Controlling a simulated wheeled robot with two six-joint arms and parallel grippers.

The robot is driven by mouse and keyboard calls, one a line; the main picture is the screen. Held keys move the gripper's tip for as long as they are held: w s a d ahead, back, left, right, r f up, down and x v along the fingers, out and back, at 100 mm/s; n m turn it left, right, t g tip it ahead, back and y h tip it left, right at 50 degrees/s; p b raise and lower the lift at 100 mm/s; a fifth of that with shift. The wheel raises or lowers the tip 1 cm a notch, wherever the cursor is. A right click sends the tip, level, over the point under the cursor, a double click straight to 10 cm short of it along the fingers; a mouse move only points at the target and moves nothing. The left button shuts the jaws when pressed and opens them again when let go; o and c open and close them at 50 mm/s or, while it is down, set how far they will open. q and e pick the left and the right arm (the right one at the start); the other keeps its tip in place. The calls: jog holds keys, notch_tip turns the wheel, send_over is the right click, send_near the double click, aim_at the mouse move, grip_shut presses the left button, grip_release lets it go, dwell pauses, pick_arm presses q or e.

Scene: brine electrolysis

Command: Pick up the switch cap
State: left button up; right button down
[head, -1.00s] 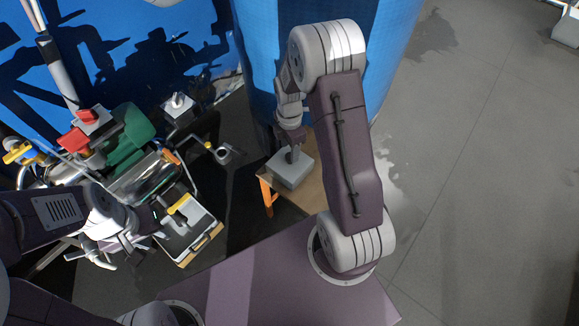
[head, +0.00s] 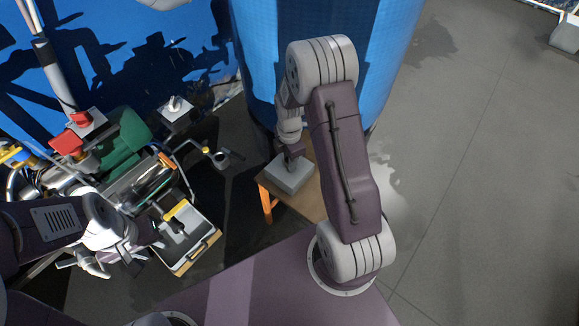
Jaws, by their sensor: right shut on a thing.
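The switch cap appears to be the pale grey square block (head: 290,178) on a small wooden table, right of centre in the head view. My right gripper (head: 294,158) reaches down from above and is shut on the upright stem at the block's top. The fingers hide most of the stem. The block looks level and still seems to rest on the table, but I cannot tell whether there is a gap. My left gripper (head: 140,259) is at the lower left, beside a tray and away from the block. Its fingers are too dark and small to read.
The small wooden table (head: 311,203) stands against a large blue cylinder (head: 262,50). At left are a tray with a yellow-handled item (head: 208,246), red-topped switch boxes (head: 67,142), a grey switch box (head: 175,112) and pipework. Grey floor at right is open.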

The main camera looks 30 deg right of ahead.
notch_tip(320, 180, up, 5)
jog(key=p, duration=0.3)
jog(key=s+d+r+p, duration=0.3)
jog(key=s+d+r, duration=0.3)
jog(key=s, duration=0.3)
jog(key=shift+s+d, duration=0.2)
jog(key=shift+d, duration=0.3)
